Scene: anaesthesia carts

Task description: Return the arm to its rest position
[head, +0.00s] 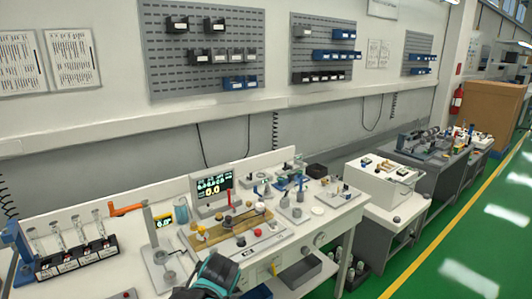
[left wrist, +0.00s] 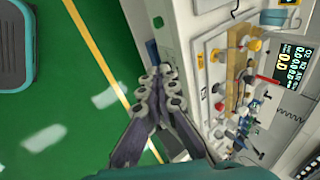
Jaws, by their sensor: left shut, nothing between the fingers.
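My left gripper (left wrist: 158,74) shows in the left wrist view with its two dark jointed fingers together and nothing between them. It is in front of the edge of the white bench (left wrist: 196,90), with green floor to its left. In the head view, a dark and teal part of my arm shows at the bottom edge, in front of the bench (head: 345,212); the fingertips cannot be made out there. My right gripper is in neither view.
The bench carries a display screen (head: 212,189), a wooden manifold board (head: 228,228) and a row of black boxes with vials (head: 75,258). A white cart (head: 383,180) stands to the right. Green floor (head: 455,235) is open at the right.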

